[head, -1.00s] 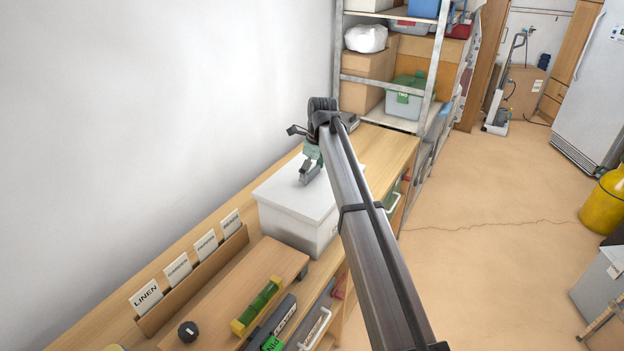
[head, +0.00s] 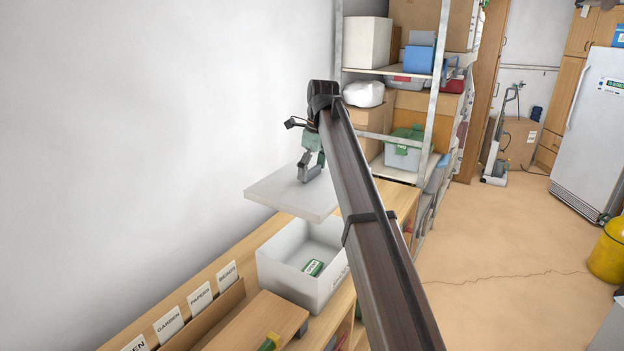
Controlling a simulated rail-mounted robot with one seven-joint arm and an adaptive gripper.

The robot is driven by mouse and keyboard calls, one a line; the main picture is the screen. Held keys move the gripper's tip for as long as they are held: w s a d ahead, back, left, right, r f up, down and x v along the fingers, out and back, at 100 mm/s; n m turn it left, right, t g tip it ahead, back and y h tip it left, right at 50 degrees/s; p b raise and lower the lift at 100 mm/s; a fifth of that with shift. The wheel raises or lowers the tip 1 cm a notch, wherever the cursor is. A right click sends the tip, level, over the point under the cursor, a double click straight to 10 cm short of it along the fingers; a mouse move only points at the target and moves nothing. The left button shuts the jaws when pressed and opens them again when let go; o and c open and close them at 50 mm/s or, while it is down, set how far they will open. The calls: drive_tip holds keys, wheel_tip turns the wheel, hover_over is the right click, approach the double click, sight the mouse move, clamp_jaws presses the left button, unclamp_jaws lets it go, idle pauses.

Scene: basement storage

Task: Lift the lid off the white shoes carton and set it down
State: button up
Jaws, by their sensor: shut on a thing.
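The white carton (head: 284,279) stands open on the wooden bench, with a small green and white item (head: 313,267) inside on its floor. Its white lid (head: 283,196) hangs in the air above the carton, roughly level and clear of its rim. My gripper (head: 311,174) is shut on the lid near the middle of its top. The exact contact between fingers and lid is too small to see. My arm hides part of the carton's right side.
A wooden sorter with labelled cards (head: 200,300) and a raised wooden board (head: 259,322) stand nearer on the bench (head: 226,262). A white wall (head: 170,120) rises close on the left. Metal shelving (head: 437,90) with boxes stands behind. Open floor lies to the right.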

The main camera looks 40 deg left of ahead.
sight(313, 168)
drive_tip(key=shift+r+p, duration=1.8)
drive_tip(key=shift+r, duration=1)
drive_tip(key=shift+w+f, duration=0.1)
